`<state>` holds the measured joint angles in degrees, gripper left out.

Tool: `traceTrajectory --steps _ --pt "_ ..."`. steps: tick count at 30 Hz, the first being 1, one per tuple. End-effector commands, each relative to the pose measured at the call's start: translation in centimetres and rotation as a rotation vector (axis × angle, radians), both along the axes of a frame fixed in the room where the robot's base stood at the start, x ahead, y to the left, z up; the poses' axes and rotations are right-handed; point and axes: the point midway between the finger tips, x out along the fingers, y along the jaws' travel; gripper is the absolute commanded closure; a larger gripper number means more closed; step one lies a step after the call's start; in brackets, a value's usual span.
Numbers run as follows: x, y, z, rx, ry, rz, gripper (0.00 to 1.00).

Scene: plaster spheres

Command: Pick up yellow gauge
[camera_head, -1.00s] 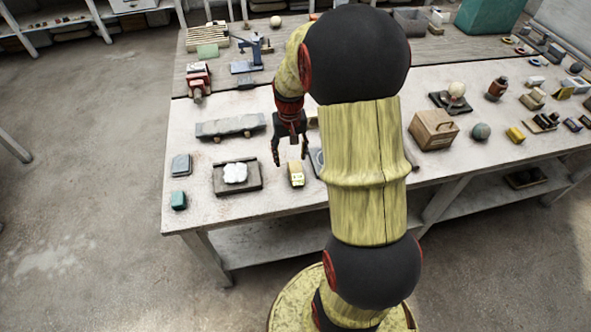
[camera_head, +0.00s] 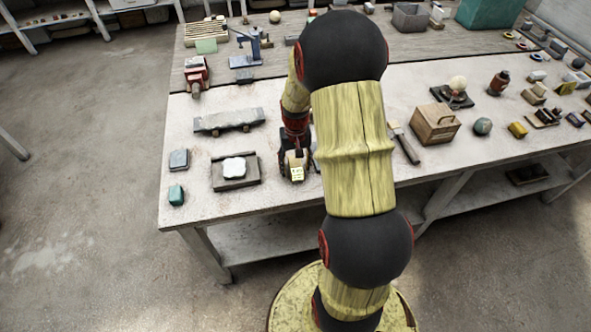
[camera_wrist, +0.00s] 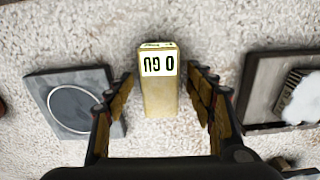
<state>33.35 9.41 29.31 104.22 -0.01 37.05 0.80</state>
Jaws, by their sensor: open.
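The yellow gauge (camera_wrist: 159,95), a small block with a pale label of dark characters, stands on the worktable between the open fingers of my gripper (camera_wrist: 158,100) in the wrist view. A gap shows on each side of it, so the fingers are apart from it. In the head view the yellow gauge (camera_head: 297,172) is near the table's front edge, with my gripper (camera_head: 295,165) down around it. My arm partly hides the area to its right.
A dark tray with a white lump (camera_head: 234,168) lies left of the gauge. In the wrist view a grey square plate with a ring (camera_wrist: 72,108) lies on the other side. A wooden box (camera_head: 434,124) and a brush (camera_head: 404,143) are farther right. Bare tabletop (camera_head: 215,145) shows at left.

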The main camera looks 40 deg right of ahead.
Motion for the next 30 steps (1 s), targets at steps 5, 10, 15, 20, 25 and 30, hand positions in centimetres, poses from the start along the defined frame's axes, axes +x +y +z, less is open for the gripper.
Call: traceTrajectory --steps 5,10,15,20,25,30 --pt "0.01 -0.01 0.09 0.000 0.000 0.000 0.45" --pt "-0.01 0.01 -0.02 0.000 0.000 0.000 0.45" --pt "-0.02 0.01 -0.25 0.001 0.001 0.000 0.45" --pt "-0.02 0.01 -0.41 0.001 0.001 0.000 0.45" --pt "-0.01 0.01 -0.41 0.000 0.000 0.000 0.45" --pt "-0.01 0.01 -0.41 0.000 0.000 0.000 0.52"
